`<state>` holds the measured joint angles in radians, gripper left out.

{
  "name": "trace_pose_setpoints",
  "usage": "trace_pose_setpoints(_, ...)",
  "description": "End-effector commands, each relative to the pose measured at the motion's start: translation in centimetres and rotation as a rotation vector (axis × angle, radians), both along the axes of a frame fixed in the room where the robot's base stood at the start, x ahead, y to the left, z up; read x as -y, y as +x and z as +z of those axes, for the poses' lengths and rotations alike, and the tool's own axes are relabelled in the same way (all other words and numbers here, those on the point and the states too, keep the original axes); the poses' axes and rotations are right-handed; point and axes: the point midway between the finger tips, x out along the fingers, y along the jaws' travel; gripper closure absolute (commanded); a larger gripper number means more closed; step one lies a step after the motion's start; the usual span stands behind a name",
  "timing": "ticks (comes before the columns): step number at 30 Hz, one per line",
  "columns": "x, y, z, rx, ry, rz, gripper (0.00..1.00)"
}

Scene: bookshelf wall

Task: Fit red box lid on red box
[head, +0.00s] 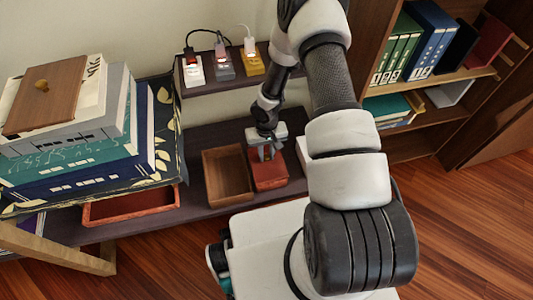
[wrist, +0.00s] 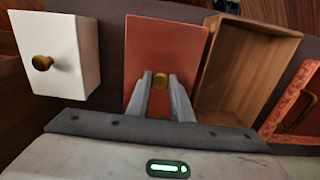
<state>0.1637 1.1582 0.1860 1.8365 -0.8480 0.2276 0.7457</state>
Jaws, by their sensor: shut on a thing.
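The red lid (wrist: 165,45) is a flat red panel with a small brass knob (wrist: 160,80). My gripper (wrist: 160,88) is shut on this knob, one finger on each side. In the head view my gripper (head: 266,155) points down at the red box (head: 270,184), which stands on the dark low shelf. The lid lies over the box's top, lined up with it as far as I can see. My gripper partly covers the top, and I cannot tell whether the lid is fully seated.
An open brown box (head: 228,177) stands close on the left, a white box (wrist: 62,50) with a knob on the other side. An open red tray (head: 130,205) sits under the book stack (head: 80,140). A brown lid (head: 45,93) tops the stack. Several small items stand on the upper shelf (head: 225,83).

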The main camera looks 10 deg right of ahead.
Motion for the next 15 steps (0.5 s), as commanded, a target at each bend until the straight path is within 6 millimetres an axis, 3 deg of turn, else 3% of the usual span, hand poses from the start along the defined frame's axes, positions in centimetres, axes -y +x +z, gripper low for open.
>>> trace_pose_setpoints(12, -0.01, 0.02, -1.16, 0.001, 0.0, -0.001, 1.0)
trace_pose_setpoints(13, 0.0, 0.04, -1.04, 0.001, 0.0, -0.001, 0.77)
trace_pose_setpoints(15, 0.0, 0.03, -1.0, 0.001, 0.0, -0.001, 0.65)
